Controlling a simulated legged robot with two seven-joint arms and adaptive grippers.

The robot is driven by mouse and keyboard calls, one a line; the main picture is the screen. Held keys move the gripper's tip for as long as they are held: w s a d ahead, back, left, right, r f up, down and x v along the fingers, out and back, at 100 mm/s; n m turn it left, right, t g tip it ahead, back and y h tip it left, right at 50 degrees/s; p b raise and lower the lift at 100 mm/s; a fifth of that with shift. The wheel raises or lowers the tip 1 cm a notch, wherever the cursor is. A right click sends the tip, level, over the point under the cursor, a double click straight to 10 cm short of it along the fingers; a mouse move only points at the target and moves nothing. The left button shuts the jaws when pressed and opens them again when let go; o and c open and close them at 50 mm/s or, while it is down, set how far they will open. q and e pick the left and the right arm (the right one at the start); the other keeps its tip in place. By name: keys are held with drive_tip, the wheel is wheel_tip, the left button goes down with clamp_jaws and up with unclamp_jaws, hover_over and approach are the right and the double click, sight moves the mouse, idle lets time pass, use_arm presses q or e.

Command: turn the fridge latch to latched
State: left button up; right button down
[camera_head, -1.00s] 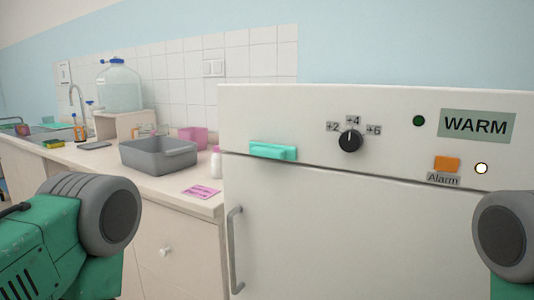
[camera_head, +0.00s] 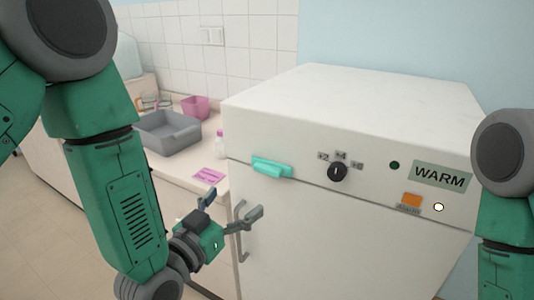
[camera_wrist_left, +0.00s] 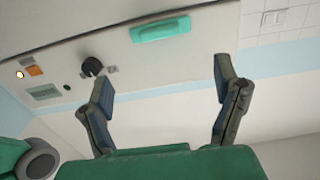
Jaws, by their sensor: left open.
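The fridge (camera_head: 300,225) is white, with a front panel above its door. The teal latch (camera_head: 272,167) lies level along the left part of the panel's lower edge, over the door seam. The latch also shows in the left wrist view (camera_wrist_left: 161,28), beyond the fingers. My left gripper (camera_head: 232,209) is open and empty, in front of the door's upper left, below the latch and apart from it. Its two spread fingers show in the left wrist view (camera_wrist_left: 163,88), with nothing between them. My right gripper is out of view; only part of my right arm shows.
The panel has a black dial (camera_head: 338,172), an orange alarm button (camera_head: 411,200) and a WARM display (camera_head: 441,177). A grey door handle (camera_head: 240,240) is close behind my left gripper. A grey basin (camera_head: 170,140) and pink card (camera_head: 209,176) are on the counter at left.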

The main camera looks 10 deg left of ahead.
sight(265, 171)
use_arm(q)
drive_tip(key=p+x, duration=0.2)
drive_tip(key=x, duration=1.2)
drive_tip(key=shift+a, duration=0.1)
drive_tip(key=shift+s, duration=0.1)
drive_tip(key=c, duration=1.2)
